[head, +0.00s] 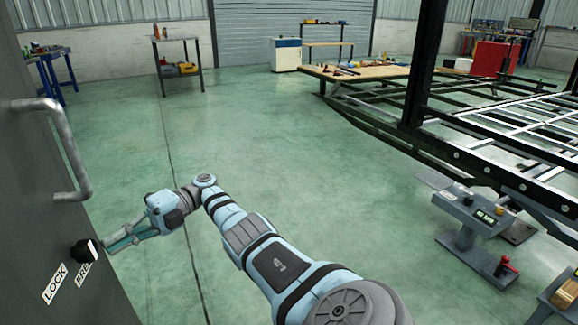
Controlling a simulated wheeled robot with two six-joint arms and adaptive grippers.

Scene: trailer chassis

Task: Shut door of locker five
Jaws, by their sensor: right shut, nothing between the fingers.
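A dark grey door or panel (35,185) fills the left side of the head view. It has a metal bar handle (72,160), a black knob (84,252) and labels reading LOCK and, partly hidden, what looks like FREE. No locker number shows, so I cannot tell if it is locker five. My right gripper (108,244) is shut and empty. Its fingertips are at the panel's right edge, beside the knob; I cannot tell whether they touch the panel. My left gripper is not in view.
The trailer chassis (490,150) stands at the right, with a grey stand (478,215) in front of it. A wooden-topped table (365,72) and a small workbench (178,70) stand farther back. The green floor in the middle is clear.

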